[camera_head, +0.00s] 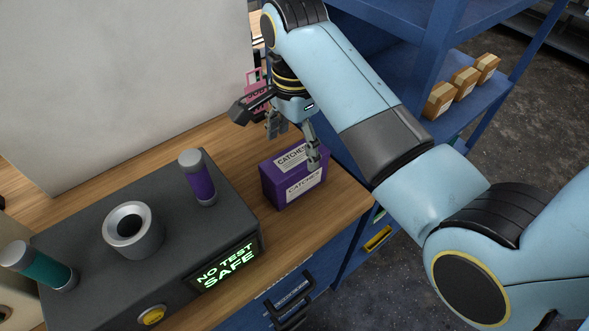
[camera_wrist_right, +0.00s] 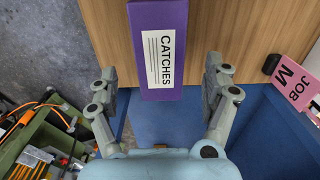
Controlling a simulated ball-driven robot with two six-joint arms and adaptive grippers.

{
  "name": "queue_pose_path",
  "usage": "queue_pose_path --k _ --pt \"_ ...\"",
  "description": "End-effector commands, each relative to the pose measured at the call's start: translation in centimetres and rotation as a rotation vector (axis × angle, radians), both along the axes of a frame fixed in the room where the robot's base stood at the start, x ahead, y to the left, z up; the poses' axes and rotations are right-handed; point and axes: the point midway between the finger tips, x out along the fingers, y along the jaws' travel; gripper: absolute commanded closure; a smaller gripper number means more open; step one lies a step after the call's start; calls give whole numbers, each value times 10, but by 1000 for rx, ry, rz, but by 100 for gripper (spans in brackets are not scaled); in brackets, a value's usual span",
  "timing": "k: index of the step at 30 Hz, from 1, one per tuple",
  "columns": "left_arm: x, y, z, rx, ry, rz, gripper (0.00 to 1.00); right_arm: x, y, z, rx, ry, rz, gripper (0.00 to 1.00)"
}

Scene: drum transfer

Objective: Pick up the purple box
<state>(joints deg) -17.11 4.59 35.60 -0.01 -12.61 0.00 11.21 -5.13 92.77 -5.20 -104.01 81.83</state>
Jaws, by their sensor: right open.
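The purple box (camera_head: 280,187) stands on the wooden worktop near its right edge, with white "CATCHES" labels on its top and side. My right gripper (camera_head: 296,143) is above and behind the box, with one finger in front of part of it. In the wrist view the purple box (camera_wrist_right: 150,85) lies ahead, between the lines of the two spread fingers of my right gripper (camera_wrist_right: 164,85). The gripper is open and empty. My left gripper does not show.
A dark device with a lit "NO TEST SAFE" display (camera_head: 226,266) stands left of the box. It carries a purple cylinder (camera_head: 198,178), a teal cylinder (camera_head: 40,265) and a grey ring (camera_head: 133,229). A pink "JOB" tag (camera_wrist_right: 297,85) is near the gripper. Blue shelving (camera_head: 470,90) holds cartons.

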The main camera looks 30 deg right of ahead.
Motion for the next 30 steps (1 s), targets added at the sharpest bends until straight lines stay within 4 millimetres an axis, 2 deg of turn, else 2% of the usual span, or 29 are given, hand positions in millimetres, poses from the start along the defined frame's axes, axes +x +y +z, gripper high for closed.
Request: queue_pose_path --k 6,11,20,29,30 --pt "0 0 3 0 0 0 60 -1 0 -36 0 4 -1 17" --pt "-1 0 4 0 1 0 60 -1 0 -48 1 2 0 17" --pt "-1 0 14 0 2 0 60 1 -1 -90 0 2 0 17" --pt "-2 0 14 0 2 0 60 1 -1 -97 0 -1 0 17" --pt "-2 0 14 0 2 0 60 1 -1 -97 0 -1 1 23"
